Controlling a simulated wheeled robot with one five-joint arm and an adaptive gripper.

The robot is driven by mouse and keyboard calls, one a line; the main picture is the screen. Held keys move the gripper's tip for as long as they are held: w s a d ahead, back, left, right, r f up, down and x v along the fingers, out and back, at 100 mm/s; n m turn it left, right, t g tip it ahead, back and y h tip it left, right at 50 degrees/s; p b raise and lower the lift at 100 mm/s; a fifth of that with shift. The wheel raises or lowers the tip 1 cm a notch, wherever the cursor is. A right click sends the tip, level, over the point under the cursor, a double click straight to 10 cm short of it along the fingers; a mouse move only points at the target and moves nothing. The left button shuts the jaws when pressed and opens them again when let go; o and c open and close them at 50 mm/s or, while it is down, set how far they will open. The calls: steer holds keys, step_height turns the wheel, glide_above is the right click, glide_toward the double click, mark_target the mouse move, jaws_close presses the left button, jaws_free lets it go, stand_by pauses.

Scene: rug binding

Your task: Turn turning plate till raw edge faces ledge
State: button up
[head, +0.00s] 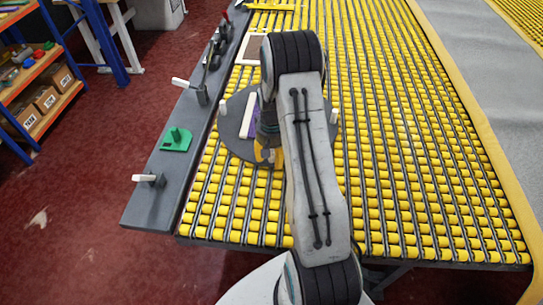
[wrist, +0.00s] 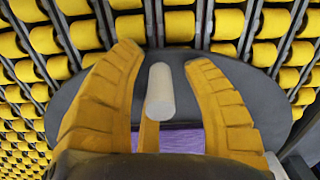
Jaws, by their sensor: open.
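The turning plate (head: 236,134) is a dark grey disc lying on the yellow rollers, partly hidden behind my arm. White pegs stand near its left rim (head: 222,107) and right rim (head: 334,117). A purple piece with a pale edge (head: 247,116) lies on it, and its purple also shows in the wrist view (wrist: 175,141). I cannot tell which side is the raw edge. The long grey ledge (head: 165,205) runs left of the plate. My gripper (wrist: 163,57) is open over the plate, its yellow fingers on either side of a white peg (wrist: 160,92), with gaps on both sides.
On the ledge are a green block with a knob (head: 177,139) and white-handled clamps, one near the front (head: 148,178). A brown panel with a pale border (head: 256,49) lies farther back on the rollers. Rollers right of my arm are clear. A shelf stands far left.

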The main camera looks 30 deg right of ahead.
steer(key=shift+c, duration=0.4)
jaws_close()
